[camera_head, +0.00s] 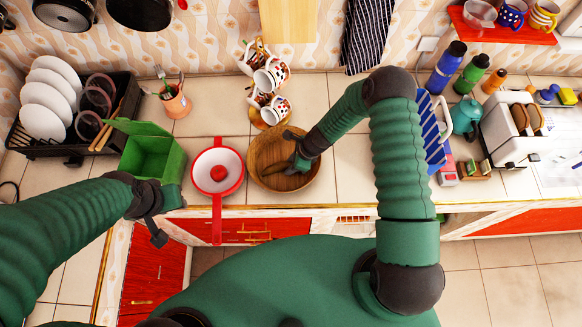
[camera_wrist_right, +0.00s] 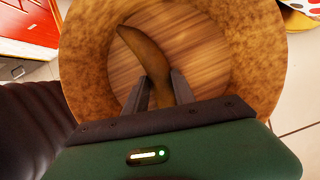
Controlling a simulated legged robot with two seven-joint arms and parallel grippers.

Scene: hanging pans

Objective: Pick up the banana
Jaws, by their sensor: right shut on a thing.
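The wooden bowl (camera_head: 268,145) stands on the counter near its front edge, and it fills much of the right wrist view (camera_wrist_right: 85,70). The banana (camera_wrist_right: 143,48) is a dark brownish-yellow curved shape inside the bowl in the right wrist view. My right gripper (camera_wrist_right: 162,90) reaches into the bowl and is shut on the banana, with one finger on each side of it. In the head view the right gripper (camera_head: 291,168) hides most of the banana. My left gripper (camera_head: 166,217) is open and empty in front of the counter edge, below the green box.
A green open box (camera_head: 152,157) is further left. A mug rack (camera_head: 268,88) stands behind the bowl. A toaster (camera_head: 512,133) is at right.

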